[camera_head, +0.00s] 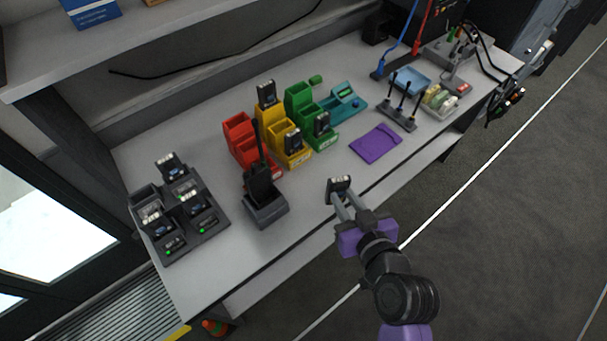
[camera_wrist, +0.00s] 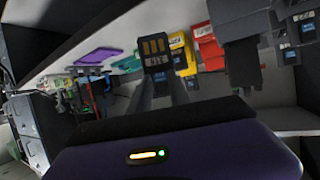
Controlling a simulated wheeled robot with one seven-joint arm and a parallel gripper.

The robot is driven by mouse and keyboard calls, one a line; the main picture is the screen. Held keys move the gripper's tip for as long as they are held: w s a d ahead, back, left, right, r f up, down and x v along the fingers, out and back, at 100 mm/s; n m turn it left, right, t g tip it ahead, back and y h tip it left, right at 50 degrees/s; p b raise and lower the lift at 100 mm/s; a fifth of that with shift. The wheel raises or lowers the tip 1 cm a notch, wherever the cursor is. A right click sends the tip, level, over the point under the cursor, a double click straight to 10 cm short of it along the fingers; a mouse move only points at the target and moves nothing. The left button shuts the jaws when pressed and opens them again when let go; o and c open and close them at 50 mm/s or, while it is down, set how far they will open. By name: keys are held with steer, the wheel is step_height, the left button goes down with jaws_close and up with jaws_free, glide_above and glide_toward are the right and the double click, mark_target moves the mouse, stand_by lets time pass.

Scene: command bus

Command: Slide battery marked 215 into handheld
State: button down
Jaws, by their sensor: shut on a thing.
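My gripper (camera_head: 340,192) is shut on a small dark battery (camera_head: 339,183) and holds it up over the front edge of the table. In the wrist view the held battery (camera_wrist: 154,56) shows its gold contacts; I cannot make out its number. The black handheld (camera_head: 259,178) with a tall antenna stands upright in a dark grey holder (camera_head: 267,211), left of my gripper and apart from it. In the wrist view it seems to be the dark shape (camera_wrist: 243,62) right of the battery.
A dark charger rack (camera_head: 218,222) with several batteries and green lights stands at left. Red (camera_head: 239,140), yellow (camera_head: 272,140) and green (camera_head: 301,98) bins stand behind, some holding batteries. A purple mat (camera_head: 376,145) lies to the right. The table front is clear between holder and gripper.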

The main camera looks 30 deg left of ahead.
steer(key=s+a+r+n+g+y, duration=0.1)
steer(key=s+a+r, duration=0.1)
steer(key=a, duration=0.2)
steer(key=s+a+r+n+g+y, duration=0.1)
steer(key=s+a+r+n+g, duration=0.1)
steer(key=a, duration=0.3)
steer(key=s+a+r+n+g+y, duration=0.1)
steer(key=s+a+r, duration=0.2)
steer(key=a, duration=0.1)
steer(key=shift+s+a+n+g+p, duration=0.15)
steer(key=shift+a+n+g+p, duration=0.15)
steer(key=shift+a+n+p, duration=0.1)
steer(key=shift+f, duration=0.15)
steer(key=shift+f+b, duration=2.55)
steer(key=shift+f, duration=0.45)
steer(key=shift+f, duration=0.1)
steer(key=c, duration=1.1)
jaws_free()
steer(key=shift+c, duration=0.2)
steer(key=b, duration=0.1)
glide_toward(262, 188)
steer(key=v, duration=0.3)
